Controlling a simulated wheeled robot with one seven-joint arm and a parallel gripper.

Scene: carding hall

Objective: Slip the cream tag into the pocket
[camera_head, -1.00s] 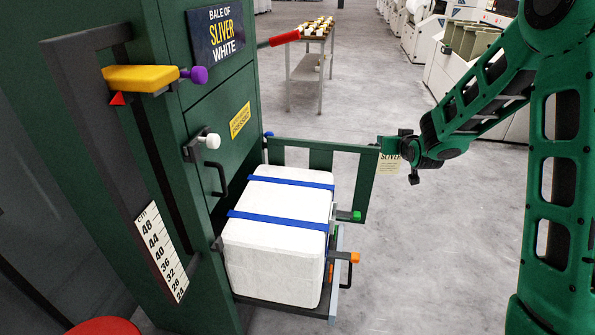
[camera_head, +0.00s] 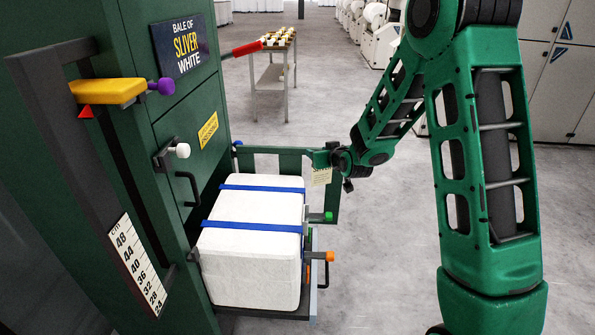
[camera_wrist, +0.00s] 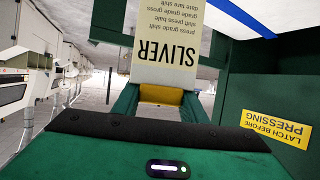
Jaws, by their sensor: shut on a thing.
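My gripper (camera_head: 322,158) is shut on the cream tag (camera_head: 322,176) and holds it by one edge, with the tag hanging down. The tag appears in front of the right end of the green gate frame; I cannot tell whether they touch. In the wrist view the tag (camera_wrist: 165,45) reads "SLIVER" upside down, with smaller lines of print. It extends from the yellow pads of my gripper (camera_wrist: 160,96). I cannot make out a pocket in either view.
A white bale (camera_head: 248,265) with blue straps sits in the open green press (camera_head: 130,170). The green gate frame (camera_head: 331,205) stands behind it. Orange (camera_head: 328,256) and green (camera_head: 327,217) handles stick out at its right.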

